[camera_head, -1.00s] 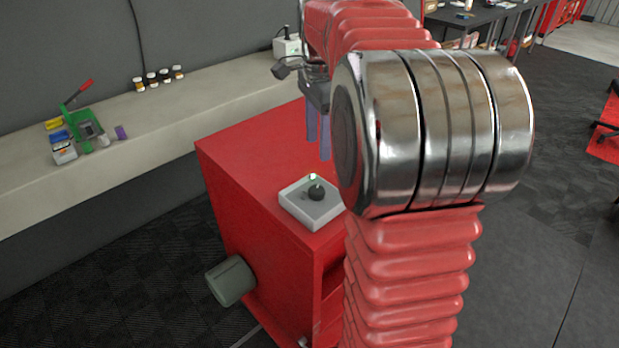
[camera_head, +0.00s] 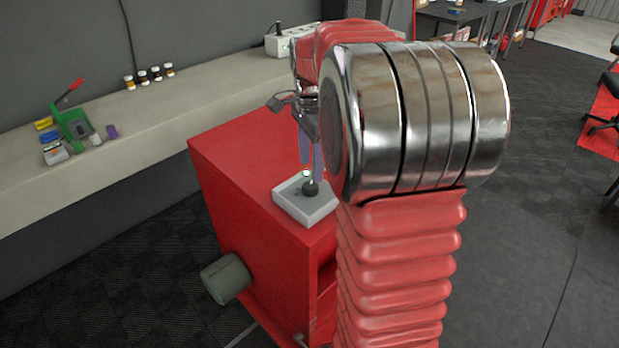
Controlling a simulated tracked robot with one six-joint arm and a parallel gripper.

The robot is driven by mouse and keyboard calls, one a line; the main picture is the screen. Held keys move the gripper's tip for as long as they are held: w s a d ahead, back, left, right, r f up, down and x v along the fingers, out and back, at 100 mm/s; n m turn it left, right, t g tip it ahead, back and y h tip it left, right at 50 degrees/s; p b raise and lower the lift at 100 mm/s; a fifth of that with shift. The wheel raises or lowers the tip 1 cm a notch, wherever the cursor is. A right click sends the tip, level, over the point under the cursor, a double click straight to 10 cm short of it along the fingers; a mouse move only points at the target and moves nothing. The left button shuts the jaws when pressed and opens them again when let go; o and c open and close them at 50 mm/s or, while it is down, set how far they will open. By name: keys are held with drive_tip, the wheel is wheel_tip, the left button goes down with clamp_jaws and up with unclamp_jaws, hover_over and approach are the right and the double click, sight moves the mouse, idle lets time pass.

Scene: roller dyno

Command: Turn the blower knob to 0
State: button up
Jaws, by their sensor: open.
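The blower knob (camera_head: 311,188) is a small black knob with a pale mark, on top of a light grey box (camera_head: 292,207). The box sits on the red cabinet (camera_head: 235,165) near its front right corner. My gripper (camera_head: 311,160) points down with its bluish fingers just above the knob. The fingers are open, and their tips seem to be at or just over the knob's top. I cannot tell whether they touch it. My arm hides the right edge of the box. The scale around the knob is too small to read.
A grey cylinder (camera_head: 226,278) sticks out of the cabinet's left side. A pale ledge (camera_head: 160,120) runs behind, with a green tool (camera_head: 75,124), several small jars (camera_head: 150,76) and a white power strip (camera_head: 290,42). The left part of the cabinet top is free.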

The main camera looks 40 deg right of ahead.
sight(311, 185)
drive_tip(key=shift+f, duration=3.1)
drive_tip(key=shift+c, duration=0.4)
drive_tip(key=c, duration=0.9)
drive_tip(key=shift+a, duration=0.3)
drive_tip(key=shift+c, duration=0.3)
drive_tip(key=shift+d, duration=0.25)
